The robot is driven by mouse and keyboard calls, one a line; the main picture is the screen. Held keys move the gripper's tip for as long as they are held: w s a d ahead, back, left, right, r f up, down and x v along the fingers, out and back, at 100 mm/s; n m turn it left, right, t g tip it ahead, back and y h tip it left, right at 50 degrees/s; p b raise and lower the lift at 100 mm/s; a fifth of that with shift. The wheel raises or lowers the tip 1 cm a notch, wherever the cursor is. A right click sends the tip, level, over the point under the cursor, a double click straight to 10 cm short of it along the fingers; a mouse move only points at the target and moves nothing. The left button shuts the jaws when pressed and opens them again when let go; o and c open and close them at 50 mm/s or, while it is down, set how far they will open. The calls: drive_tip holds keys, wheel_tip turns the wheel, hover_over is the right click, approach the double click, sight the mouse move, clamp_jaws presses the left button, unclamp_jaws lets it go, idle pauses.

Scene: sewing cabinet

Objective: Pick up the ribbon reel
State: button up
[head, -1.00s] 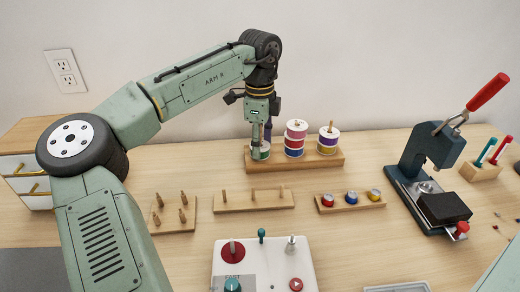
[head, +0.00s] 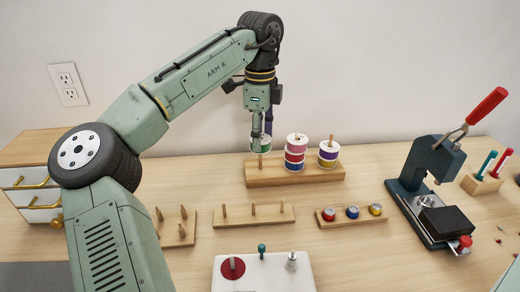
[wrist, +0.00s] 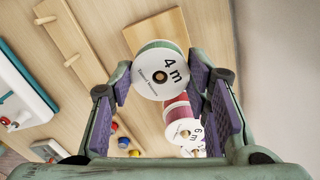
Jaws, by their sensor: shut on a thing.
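My gripper (head: 262,134) points down above the left end of a wooden peg rack (head: 275,177). It is shut on a white-flanged ribbon reel with green ribbon (head: 263,146). In the wrist view the same reel (wrist: 160,72), its flange marked "4 m", sits between the purple finger pads. The reel is raised, and a peg (head: 260,162) shows below it.
In front are a peg board (head: 245,217), another small peg board (head: 177,228), a rack of bobbins (head: 353,212) and a white control box (head: 275,275). A press with a red handle (head: 430,180) stands right. The wall is close behind the rack.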

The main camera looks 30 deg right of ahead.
wheel_tip(320, 180, up, 12)
drive_tip(key=p, duration=0.2)
drive_tip(key=shift+f, duration=0.2)
drive_tip(key=shift+w+a+p, duration=0.1)
drive_tip(key=shift+w+p, duration=0.15)
drive_tip(key=shift+p, duration=0.05)
